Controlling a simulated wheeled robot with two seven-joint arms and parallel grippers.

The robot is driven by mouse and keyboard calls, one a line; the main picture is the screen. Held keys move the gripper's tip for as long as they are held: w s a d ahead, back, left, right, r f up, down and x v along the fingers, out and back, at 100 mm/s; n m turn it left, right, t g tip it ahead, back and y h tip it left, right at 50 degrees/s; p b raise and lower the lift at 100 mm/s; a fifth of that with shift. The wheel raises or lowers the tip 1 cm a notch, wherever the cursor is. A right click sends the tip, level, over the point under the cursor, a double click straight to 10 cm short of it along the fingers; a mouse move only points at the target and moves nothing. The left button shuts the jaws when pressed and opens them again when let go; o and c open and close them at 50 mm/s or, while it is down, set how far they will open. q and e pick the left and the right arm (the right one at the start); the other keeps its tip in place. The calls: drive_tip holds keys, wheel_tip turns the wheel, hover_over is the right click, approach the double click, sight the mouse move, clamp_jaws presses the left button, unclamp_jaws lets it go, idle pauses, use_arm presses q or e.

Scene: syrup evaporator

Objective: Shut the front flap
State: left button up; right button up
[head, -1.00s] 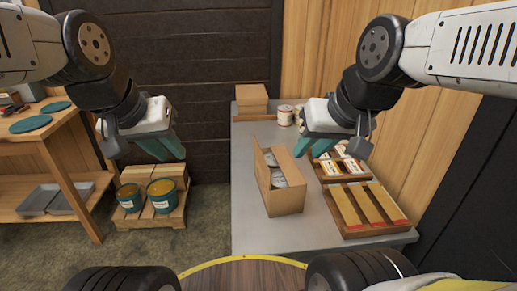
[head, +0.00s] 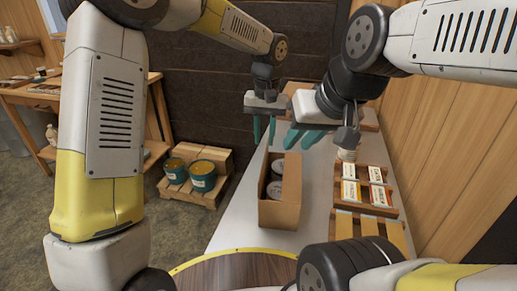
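The cardboard box (head: 280,214) stands on the grey table, its top at least partly open, with cans (head: 276,189) showing inside. Cardboard stands up along its left and right sides; I cannot make out the front flap separately. My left gripper (head: 264,131) points down above and behind the box's far left side, its teal fingers a little apart and empty. My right gripper (head: 303,140) is above the box's far right side, its fingers apart and empty. The two grippers are close side by side. Neither visibly touches the box.
On the grey table (head: 234,222), a wooden tray (head: 342,194) with labelled packs lies right of the box. A pallet (head: 205,197) with tins is on the floor at left. A wooden wall bounds the right.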

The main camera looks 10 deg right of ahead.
use_arm(q)
wheel_tip(320, 180, down, 8)
drive_tip(key=shift+f, duration=0.1)
idle(0.4)
clamp_jaws()
drive_tip(key=shift+d, duration=0.1)
idle(1.2)
